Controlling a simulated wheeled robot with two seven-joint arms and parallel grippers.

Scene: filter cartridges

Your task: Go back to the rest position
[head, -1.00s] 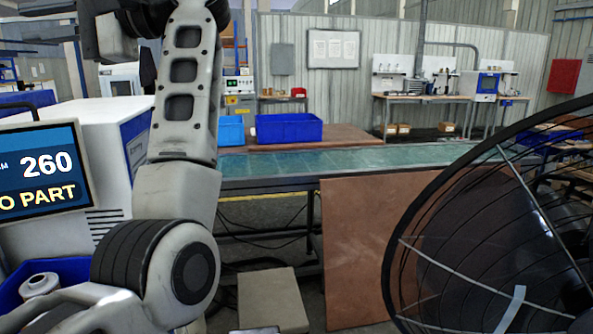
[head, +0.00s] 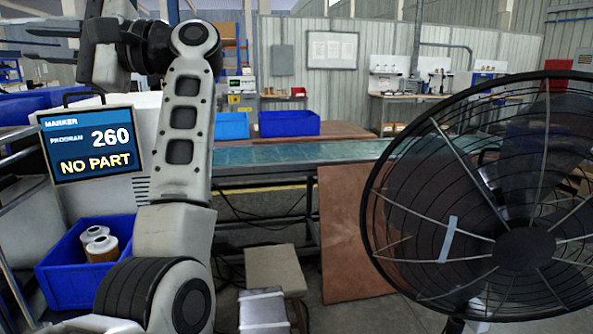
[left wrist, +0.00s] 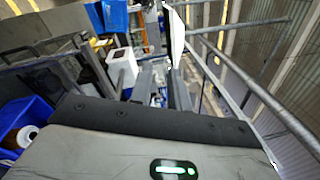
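My left gripper (head: 35,37) is raised at the upper left of the head view, its fingers pointing left. The fingers stand apart with nothing between them; they also show in the left wrist view (left wrist: 163,88). My left arm rises through the left half of the head view. Filter cartridges (head: 100,245) with white tops sit in a blue bin (head: 68,283) at lower left, well below the gripper. One cartridge (left wrist: 18,137) also shows at the left edge of the left wrist view. My right gripper is out of view.
A marker screen (head: 90,145) reading "NO PART" stands left of my arm. A large caged fan (head: 525,247) fills the right side. A conveyor (head: 310,152) runs across the back, with blue crates (head: 289,124) behind it. A grey box (head: 274,270) is on the floor.

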